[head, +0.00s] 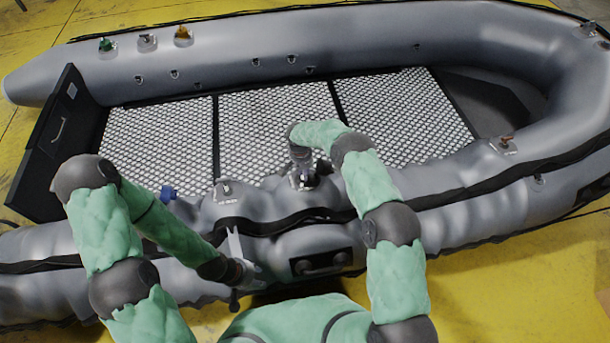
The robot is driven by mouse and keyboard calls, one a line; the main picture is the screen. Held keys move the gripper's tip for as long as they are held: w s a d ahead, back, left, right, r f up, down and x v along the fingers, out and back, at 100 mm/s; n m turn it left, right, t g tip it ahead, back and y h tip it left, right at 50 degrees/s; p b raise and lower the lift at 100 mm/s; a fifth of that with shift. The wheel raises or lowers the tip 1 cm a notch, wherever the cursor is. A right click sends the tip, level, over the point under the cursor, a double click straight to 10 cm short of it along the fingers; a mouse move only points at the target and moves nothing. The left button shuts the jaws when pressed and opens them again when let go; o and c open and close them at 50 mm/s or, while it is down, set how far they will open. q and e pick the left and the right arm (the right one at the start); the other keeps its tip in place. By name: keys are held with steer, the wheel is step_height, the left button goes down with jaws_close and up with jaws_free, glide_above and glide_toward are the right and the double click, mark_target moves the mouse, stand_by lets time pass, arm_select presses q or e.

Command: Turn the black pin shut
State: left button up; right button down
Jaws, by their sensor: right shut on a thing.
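My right gripper (303,180) points down onto the near tube (270,200) of the grey inflatable boat. It is shut on a small dark pin on a clear base, taken to be the black pin; the fingers hide most of it, so its turn angle cannot be told. My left gripper (238,272) hangs in front of the boat's near side, left of the black handle patch (322,262), apart from the pin.
A blue pin (168,193) and a grey pin (225,189) sit left on the near tube. A brownish pin (506,142) is at right. The boat floor (275,115) is clear.

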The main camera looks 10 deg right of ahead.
steer(key=shift+a+f+m+b, duration=0.1)
steer(key=shift+m+b, duration=0.3)
steer(key=shift+m, duration=0.5)
steer(key=m, duration=0.2)
steer(key=shift+a+m+g+h, duration=0.1)
steer(key=shift+m+g+h, duration=0.2)
steer(key=shift+m, duration=0.1)
steer(key=m, duration=0.3)
steer(key=shift+w+a+m+g, duration=0.1)
steer(key=shift+m+g, duration=0.2)
steer(key=shift+w+a+m+g+h, duration=0.1)
steer(key=shift+m+g+h, duration=0.25)
steer(key=shift+m, duration=1.45)
steer(key=c, duration=1.1)
jaws_free()
steer(key=shift+c, duration=0.2)
